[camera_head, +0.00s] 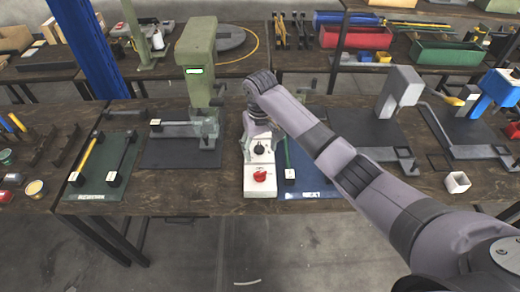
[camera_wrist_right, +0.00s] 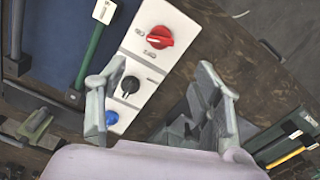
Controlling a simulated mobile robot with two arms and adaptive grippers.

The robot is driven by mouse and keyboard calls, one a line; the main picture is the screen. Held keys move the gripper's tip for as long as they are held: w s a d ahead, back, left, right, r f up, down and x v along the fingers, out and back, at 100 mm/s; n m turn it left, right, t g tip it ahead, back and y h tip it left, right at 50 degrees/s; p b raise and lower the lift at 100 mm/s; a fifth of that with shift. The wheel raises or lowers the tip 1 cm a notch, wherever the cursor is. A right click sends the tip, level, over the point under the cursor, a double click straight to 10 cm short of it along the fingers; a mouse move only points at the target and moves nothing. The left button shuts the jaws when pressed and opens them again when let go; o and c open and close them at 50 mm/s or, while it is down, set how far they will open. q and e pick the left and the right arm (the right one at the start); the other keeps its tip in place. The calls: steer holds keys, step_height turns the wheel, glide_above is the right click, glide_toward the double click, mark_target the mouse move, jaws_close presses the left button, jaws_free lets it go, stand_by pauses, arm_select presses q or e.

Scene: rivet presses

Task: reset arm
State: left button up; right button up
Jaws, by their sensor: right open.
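My right arm reaches in from the lower right in the head view. Its gripper (camera_head: 257,128) is partly hidden by the wrist, above the rear end of a white control box (camera_head: 251,184). In the right wrist view my right gripper (camera_wrist_right: 158,85) is open, its two fingers wide apart with nothing between them. The box's red knob (camera_wrist_right: 160,37), black knob (camera_wrist_right: 130,86) and blue button (camera_wrist_right: 111,118) show in front of and between the fingers. Whether a finger touches the box I cannot tell. My left gripper is not in view.
A green press (camera_head: 198,62) stands left of the box on the wooden bench. A blue mat (camera_head: 318,188) with a green-handled bar lies to its right. A dark green mat (camera_head: 111,190) with bars lies at left. A blue post (camera_head: 88,50) rises at the left.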

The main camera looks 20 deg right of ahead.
steer(key=s+a+f+n+t+y, duration=0.1)
steer(key=s+a+f, duration=0.1)
steer(key=s+f, duration=0.45)
steer(key=s+a+f+n+y, duration=0.1)
steer(key=s+a+f, duration=0.2)
steer(key=s, duration=0.6)
steer(key=s+d+r+t+h, duration=0.1)
steer(key=s+d+r, duration=0.25)
steer(key=s, duration=0.55)
steer(key=s+d+r+t+h, duration=0.1)
steer(key=s+d+r+t, duration=0.1)
steer(key=s+d, duration=0.5)
step_height(320, 180, down, 31)
steer(key=s+a+g+b, duration=0.2)
steer(key=s+b, duration=0.1)
steer(key=b, duration=0.1)
steer(key=s+d+f+g+b, duration=0.1)
steer(key=s+d+f+b, duration=0.1)
steer(key=s+f, duration=1.4)
step_height(320, 180, down, 3)
steer(key=shift+s+d+f+b, duration=0.2)
steer(key=shift+s+d+b, duration=0.15)
steer(key=shift+b, duration=0.4)
